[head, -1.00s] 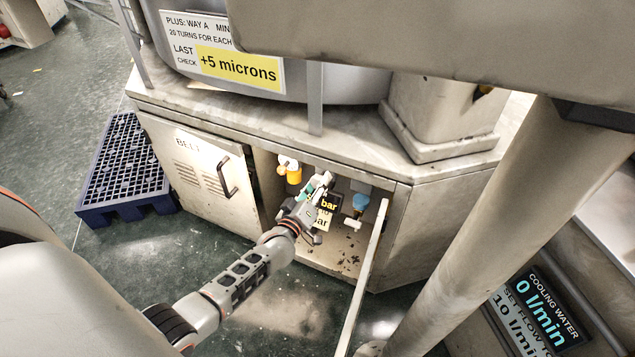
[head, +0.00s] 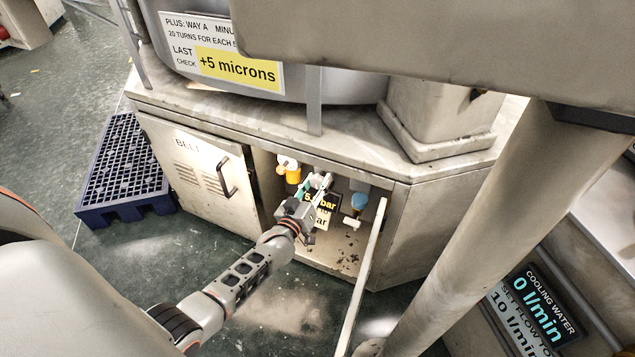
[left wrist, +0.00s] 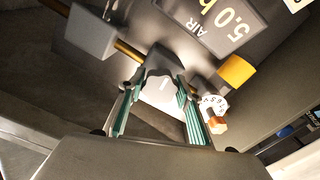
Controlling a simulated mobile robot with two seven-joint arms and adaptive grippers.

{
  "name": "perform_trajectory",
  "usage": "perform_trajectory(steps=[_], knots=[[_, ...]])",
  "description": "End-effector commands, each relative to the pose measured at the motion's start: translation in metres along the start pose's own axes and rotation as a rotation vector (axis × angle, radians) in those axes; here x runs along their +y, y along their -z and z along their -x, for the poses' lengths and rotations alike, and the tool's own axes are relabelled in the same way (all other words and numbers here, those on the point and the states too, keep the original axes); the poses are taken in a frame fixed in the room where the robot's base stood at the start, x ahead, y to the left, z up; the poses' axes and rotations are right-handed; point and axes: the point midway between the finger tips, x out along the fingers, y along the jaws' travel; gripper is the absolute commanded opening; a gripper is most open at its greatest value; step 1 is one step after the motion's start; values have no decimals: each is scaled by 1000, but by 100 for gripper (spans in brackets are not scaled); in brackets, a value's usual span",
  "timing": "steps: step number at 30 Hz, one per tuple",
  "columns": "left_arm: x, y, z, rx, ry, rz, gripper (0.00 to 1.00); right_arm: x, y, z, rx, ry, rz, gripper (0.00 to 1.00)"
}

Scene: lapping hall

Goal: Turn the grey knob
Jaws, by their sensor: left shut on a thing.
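The grey knob (left wrist: 160,88) is a light, rounded piece with a pale mark on its face, in the middle of the left wrist view. My left gripper (left wrist: 161,100) is shut on it, one green-padded finger on each side. In the head view my left gripper (head: 316,186) reaches into the open cabinet, and it and my arm largely hide the knob. A dark display reading 5.0 bar (head: 329,201) is right beside the gripper; in the wrist view it reads AIR 5.0 (left wrist: 222,22), upside down. My right gripper is not in view.
A brass pipe (left wrist: 128,49) runs behind the knob. A blue-topped fitting (head: 360,202) stands at right inside the cabinet. The open door edge (head: 362,275) juts out.

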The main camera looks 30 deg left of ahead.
Motion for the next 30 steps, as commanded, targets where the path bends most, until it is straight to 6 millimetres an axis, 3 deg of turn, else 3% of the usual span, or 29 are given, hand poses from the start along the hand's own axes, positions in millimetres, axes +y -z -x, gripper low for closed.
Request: perform_trajectory(steps=[3,4,6,20,30], knots=[[-4,1,1,2,5,1,12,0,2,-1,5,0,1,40],[-4,1,1,2,4,1,36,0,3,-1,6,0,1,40],[-4,1,1,2,4,1,52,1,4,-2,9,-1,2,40],[-1,-1,8,-2,1,1,52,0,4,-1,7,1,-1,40],[-2,-2,67,-3,2,0,52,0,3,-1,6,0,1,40]])
